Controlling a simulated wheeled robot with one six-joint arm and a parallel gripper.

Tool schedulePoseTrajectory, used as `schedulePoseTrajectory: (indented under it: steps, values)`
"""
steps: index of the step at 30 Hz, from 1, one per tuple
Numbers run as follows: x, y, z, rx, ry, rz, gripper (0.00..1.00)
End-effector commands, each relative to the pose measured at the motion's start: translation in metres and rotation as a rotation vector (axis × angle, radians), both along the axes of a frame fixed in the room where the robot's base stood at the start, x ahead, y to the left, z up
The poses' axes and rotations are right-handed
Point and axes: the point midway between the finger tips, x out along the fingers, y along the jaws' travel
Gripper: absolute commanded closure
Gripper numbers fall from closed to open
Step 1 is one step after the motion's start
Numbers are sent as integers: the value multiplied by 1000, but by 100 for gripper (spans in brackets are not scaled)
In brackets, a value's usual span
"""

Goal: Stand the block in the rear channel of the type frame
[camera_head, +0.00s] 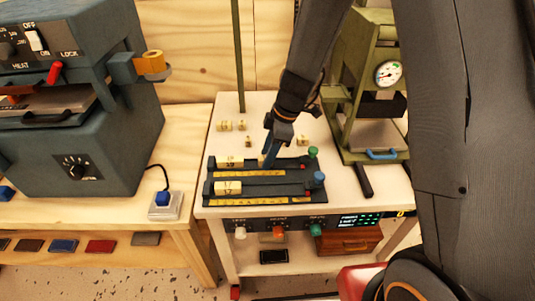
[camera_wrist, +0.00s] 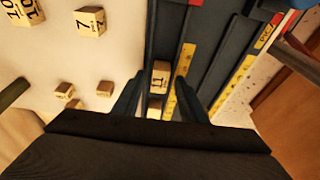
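The dark type frame (camera_head: 262,186) lies on the white table, with a rear and a front channel, each with a yellow strip. A cream block (camera_wrist: 160,76), its mark looking like a 1, sits in a channel between my fingers in the wrist view. Another cream block (camera_wrist: 155,106) is close behind it, partly hidden. My gripper (camera_head: 267,160) points down at the rear channel in the head view. In the wrist view its fingers (camera_wrist: 159,84) are apart, with a gap visible on each side of the block. A wide cream block (camera_head: 230,162) is in the rear channel's left part.
Another wide block (camera_head: 229,187) sits in the front channel. Several loose cream blocks (camera_head: 224,126) lie behind the frame. Green (camera_head: 312,152) and blue (camera_head: 319,177) knobs stand at the frame's right end. A green press (camera_head: 371,85) stands behind right, a blue-grey machine (camera_head: 75,130) left.

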Motion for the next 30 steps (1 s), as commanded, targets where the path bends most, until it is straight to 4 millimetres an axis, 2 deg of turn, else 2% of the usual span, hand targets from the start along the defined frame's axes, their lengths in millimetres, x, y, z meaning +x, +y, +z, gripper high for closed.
schedulePoseTrajectory:
  steps: [10,14,30]
  values:
    - [0,0,3,0,0,0,62]
    - [1,-3,12,1,-4,1,62]
    - [0,-29,97,0,-4,-1,62]
